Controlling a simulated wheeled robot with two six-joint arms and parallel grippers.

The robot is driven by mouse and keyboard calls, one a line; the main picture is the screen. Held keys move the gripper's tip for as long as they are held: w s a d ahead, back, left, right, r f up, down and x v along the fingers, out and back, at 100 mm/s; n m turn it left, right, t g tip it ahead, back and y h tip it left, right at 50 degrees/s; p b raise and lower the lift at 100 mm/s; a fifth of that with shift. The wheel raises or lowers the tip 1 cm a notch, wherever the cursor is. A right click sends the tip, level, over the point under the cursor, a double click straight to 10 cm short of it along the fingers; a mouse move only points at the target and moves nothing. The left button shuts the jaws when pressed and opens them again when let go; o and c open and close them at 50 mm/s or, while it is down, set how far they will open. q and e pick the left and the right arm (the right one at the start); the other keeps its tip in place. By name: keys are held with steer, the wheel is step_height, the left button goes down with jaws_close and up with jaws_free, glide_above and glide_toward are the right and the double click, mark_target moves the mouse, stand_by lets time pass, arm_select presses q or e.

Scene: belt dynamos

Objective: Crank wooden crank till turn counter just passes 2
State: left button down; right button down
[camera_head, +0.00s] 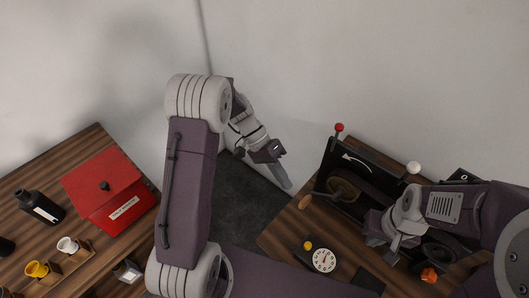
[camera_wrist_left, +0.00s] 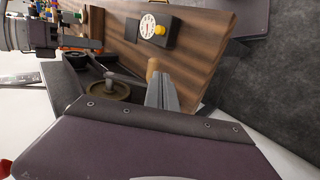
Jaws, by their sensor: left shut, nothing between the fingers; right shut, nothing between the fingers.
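The wooden crank handle (camera_head: 305,202) sticks out at the left of the belt dynamo, joined by a dark arm to a brass wheel (camera_head: 343,189). My left gripper (camera_head: 286,181) is shut and empty, above and left of the handle, apart from it in the head view. In the left wrist view its fingers (camera_wrist_left: 162,92) point toward the handle (camera_wrist_left: 152,68), which shows just past their tips; I cannot tell whether they touch. The turn counter is a white dial (camera_head: 324,260); its reading is too small to tell. My right gripper (camera_head: 376,241) is shut and empty over the table's right part.
The dynamo's black panel (camera_head: 365,172) bears a white arrow; red (camera_head: 339,127) and white (camera_head: 413,167) knobs stand beside it. A yellow knob (camera_head: 308,245) sits by the dial. An orange knob (camera_head: 429,275) is lower right. A red box (camera_head: 108,190) stands on the left table.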

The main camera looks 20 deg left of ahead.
arm_select(q)
steer(key=v, duration=0.8)
steer(key=shift+w+a+f+b, duration=0.15)
steer(key=shift+w+a+b, duration=0.1)
steer(key=shift+a+b, duration=0.2)
steer(key=shift+a, duration=0.1)
